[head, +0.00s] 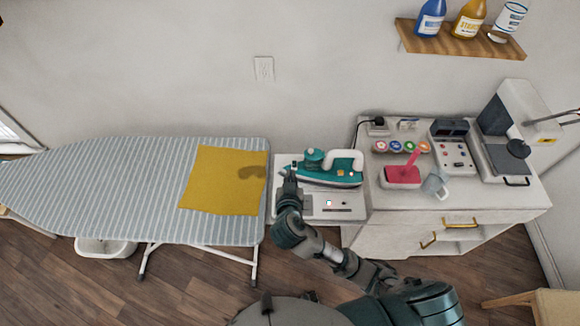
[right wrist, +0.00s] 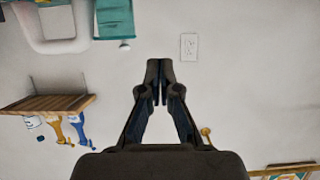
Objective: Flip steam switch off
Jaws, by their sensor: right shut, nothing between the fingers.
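A teal and white steam iron (head: 345,174) rests on a white steam station (head: 342,210) between the ironing board and the cabinet. My right gripper (head: 291,178) is shut and empty, pointing up at the left end of the iron, in front of the station's left side. It also shows shut in the right wrist view (right wrist: 159,75), with part of the iron (right wrist: 114,18) at upper left. My left gripper is out of view.
An ironing board (head: 100,185) with a yellow cloth (head: 215,180) stands at left. A shelf with bottles (head: 460,40) hangs above.

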